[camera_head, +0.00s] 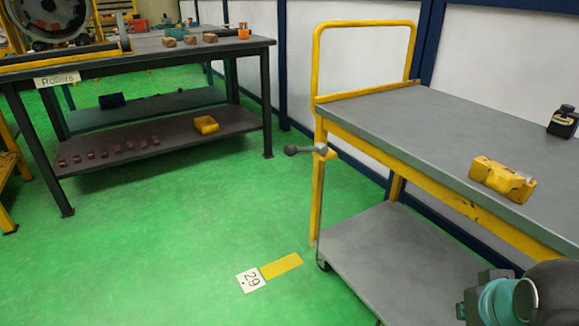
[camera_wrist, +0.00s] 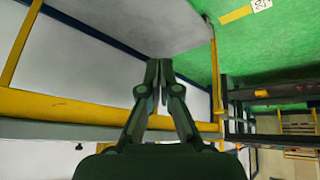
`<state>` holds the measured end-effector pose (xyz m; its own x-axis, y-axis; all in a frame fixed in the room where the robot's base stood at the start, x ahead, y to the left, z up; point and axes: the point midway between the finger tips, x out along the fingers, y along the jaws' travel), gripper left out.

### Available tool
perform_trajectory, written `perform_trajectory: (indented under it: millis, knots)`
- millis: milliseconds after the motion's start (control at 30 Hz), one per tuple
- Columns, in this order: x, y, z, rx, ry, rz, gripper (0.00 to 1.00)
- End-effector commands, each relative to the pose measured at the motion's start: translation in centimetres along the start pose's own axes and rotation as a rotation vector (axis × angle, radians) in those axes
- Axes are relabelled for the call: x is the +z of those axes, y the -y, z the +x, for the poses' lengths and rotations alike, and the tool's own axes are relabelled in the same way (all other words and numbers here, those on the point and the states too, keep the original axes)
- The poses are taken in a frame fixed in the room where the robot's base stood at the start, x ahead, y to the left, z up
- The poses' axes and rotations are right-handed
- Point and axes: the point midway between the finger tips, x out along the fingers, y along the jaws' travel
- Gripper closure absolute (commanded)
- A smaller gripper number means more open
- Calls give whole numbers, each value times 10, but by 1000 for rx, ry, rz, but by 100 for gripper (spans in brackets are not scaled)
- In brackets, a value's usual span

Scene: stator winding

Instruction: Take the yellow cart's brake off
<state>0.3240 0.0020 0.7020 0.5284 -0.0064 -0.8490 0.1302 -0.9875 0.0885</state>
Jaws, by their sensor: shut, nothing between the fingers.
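The yellow cart (camera_head: 318,99) stands at the right in the head view, with a grey top and a grey lower shelf (camera_head: 400,255). A lever with a dark ball knob (camera_head: 290,150) sticks out to the left from a yellow clamp (camera_head: 325,152) on its near-left corner post. A thin rod runs down from the clamp toward the caster (camera_head: 323,265). In the wrist view my gripper (camera_wrist: 158,62) is shut and empty, in front of the cart's yellow rail (camera_wrist: 60,105). The lever cannot be made out clearly there. The gripper's fingers do not show in the head view.
A dark workbench (camera_head: 150,52) stands at the left. Green floor with a "29" marker (camera_head: 250,280) is clear between them. A white wall with blue posts runs behind the cart.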

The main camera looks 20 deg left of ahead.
Motion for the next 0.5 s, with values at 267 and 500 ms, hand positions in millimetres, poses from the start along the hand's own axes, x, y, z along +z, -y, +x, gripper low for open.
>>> perform_trajectory:
  millis: [267,500]
  knots:
    - [-113,23,74,97,-279,-749,100]
    - [-202,93,133,285,-582,-1450,100]
